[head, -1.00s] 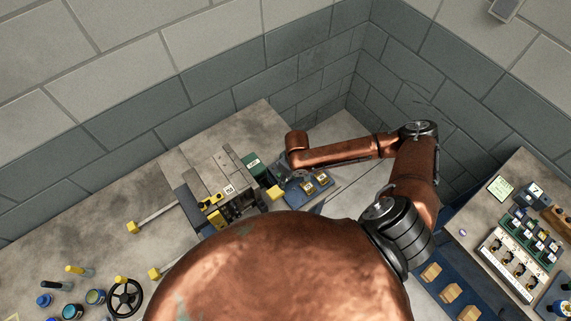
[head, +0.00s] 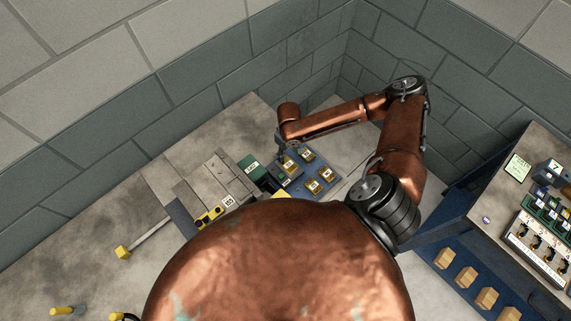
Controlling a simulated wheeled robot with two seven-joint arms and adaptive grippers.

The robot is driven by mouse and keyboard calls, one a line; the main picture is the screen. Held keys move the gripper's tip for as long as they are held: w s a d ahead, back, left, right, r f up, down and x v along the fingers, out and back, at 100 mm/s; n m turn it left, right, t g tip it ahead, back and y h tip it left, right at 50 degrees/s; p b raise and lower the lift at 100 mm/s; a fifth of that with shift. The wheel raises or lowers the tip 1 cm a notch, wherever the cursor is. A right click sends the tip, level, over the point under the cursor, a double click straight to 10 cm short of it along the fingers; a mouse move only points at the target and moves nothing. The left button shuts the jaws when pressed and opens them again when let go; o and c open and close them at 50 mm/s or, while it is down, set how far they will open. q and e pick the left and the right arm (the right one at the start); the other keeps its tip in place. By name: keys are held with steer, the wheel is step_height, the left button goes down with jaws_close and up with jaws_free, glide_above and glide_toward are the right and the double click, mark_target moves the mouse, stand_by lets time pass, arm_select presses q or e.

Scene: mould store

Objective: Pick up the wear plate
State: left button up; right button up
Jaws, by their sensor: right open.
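A blue tray (head: 302,172) on the bench holds several small brass-coloured pieces with pale labels, one of them a brass piece (head: 326,173) at its right side. The wear plate may be among them, but the labels are too small to read, so I cannot tell which it is. My right gripper (head: 281,158) is open and points down at the tray's upper left edge, close to the nearest brass piece (head: 290,165). It is small and dark here, and I cannot tell whether it touches anything. My left gripper is not in view.
A grey block-like fixture (head: 212,178) and a green box (head: 251,167) stand left of the tray. A yellow-ended bar (head: 123,252) lies further left. A second bench (head: 500,180) at the right carries racks of small parts. Block walls close off the back.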

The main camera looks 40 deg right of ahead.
mark_target(288, 164)
steer(key=shift+w+f, duration=0.15)
steer(key=shift+f, duration=0.65)
step_height(288, 164, down, 7)
steer(key=shift+r, duration=0.15)
jaws_close()
